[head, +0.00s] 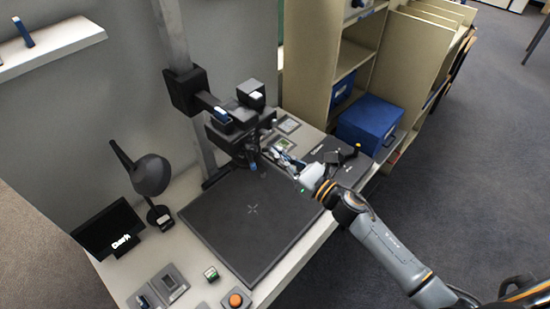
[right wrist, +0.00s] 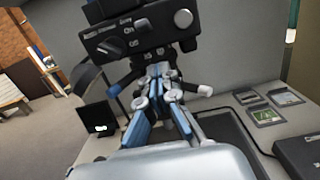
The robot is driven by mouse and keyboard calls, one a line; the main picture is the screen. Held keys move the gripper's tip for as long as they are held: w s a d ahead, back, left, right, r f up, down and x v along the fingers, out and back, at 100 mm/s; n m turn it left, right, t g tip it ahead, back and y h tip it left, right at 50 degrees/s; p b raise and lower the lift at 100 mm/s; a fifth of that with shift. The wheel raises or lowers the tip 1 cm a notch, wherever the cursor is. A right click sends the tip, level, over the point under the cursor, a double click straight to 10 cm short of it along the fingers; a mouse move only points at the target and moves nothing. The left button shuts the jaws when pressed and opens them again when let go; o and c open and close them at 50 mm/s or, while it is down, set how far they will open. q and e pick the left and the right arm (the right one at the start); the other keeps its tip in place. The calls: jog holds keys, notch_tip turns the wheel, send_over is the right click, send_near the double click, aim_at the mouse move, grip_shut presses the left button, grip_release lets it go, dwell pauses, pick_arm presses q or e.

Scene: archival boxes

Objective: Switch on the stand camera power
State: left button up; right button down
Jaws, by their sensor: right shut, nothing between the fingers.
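The stand camera is a dark boxy unit on a grey column above a dark mat (head: 235,228). In the right wrist view its control panel (right wrist: 125,42) fills the top, with a round light knob (right wrist: 183,19) and small white markings, one reading "On". My right gripper (head: 272,152) reaches in from the right beside the camera body (head: 228,130). In the right wrist view my right gripper (right wrist: 158,75) is shut and empty, with its tips just under the panel; I cannot tell whether they touch it. The left gripper is not seen.
A desk lamp (head: 150,175) and a small black screen (head: 112,230) stand at the left. An orange button (head: 236,299) and small cases lie along the front edge. A blue box (head: 369,124) and shelving (head: 408,62) are at the right.

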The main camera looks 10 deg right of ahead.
pick_arm(q)
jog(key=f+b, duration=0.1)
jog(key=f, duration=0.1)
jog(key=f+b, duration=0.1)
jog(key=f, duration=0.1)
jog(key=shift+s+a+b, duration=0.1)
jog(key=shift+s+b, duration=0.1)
jog(key=shift+b, duration=0.1)
pick_arm(e)
jog(key=r+v, duration=0.1)
jog(key=v, duration=0.9)
jog(key=shift+s+r, duration=0.15)
jog(key=shift+r, duration=0.05)
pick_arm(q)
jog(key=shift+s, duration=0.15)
